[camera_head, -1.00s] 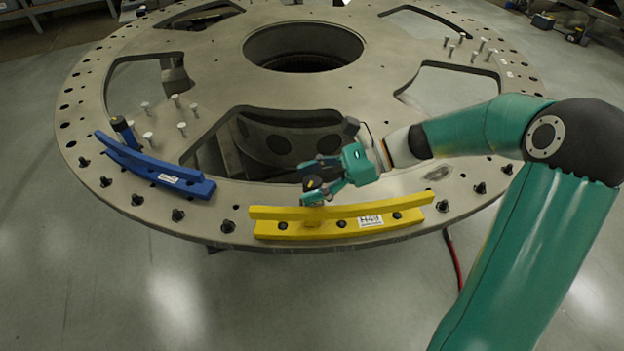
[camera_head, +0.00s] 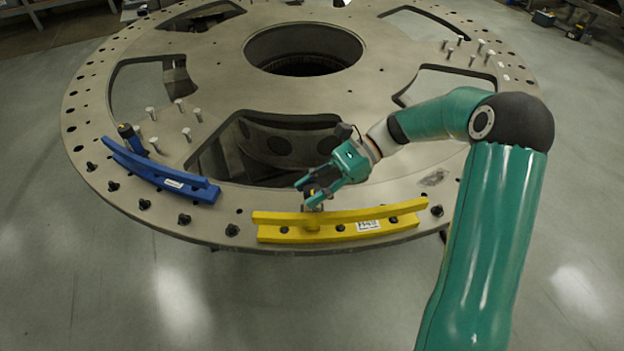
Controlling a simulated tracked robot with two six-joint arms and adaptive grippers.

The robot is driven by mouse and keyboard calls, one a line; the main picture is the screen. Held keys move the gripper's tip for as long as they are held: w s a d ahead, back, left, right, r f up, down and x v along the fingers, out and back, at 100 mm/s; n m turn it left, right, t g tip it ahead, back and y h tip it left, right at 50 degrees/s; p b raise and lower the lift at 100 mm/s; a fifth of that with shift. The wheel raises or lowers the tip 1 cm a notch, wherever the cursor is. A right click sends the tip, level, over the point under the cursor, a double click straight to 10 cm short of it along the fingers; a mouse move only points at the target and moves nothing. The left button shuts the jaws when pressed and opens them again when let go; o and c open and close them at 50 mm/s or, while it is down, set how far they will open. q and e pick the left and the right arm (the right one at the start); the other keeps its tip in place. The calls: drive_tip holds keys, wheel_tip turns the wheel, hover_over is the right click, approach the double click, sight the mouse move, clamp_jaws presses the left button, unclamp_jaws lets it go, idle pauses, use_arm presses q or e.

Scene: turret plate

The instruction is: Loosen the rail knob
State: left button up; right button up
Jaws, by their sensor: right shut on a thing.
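The yellow rail (camera_head: 390,222) lies along the near edge of the turret plate (camera_head: 225,75), with dark bolts along its face and a white label. A short yellow post rises at its left-middle. My right gripper (camera_head: 312,193) is above this post, its teal fingers pointing down and left. It is shut on the dark rail knob (camera_head: 316,187), which shows only partly between the fingers. My left gripper is out of view.
Several pale pegs (camera_head: 152,113) stand on the plate at left, and several more (camera_head: 461,40) at the back right. Large cutouts open in the plate, one just behind my right gripper. Dark bolts line the near rim. The floor in front is clear.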

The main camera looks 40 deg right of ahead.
idle(0.3)
drive_tip(key=o, duration=1.2)
drive_tip(key=shift+c, duration=0.2)
drive_tip(key=v, duration=1.2)
drive_tip(key=shift+w, duration=0.2)
drive_tip(key=shift+f, duration=0.2)
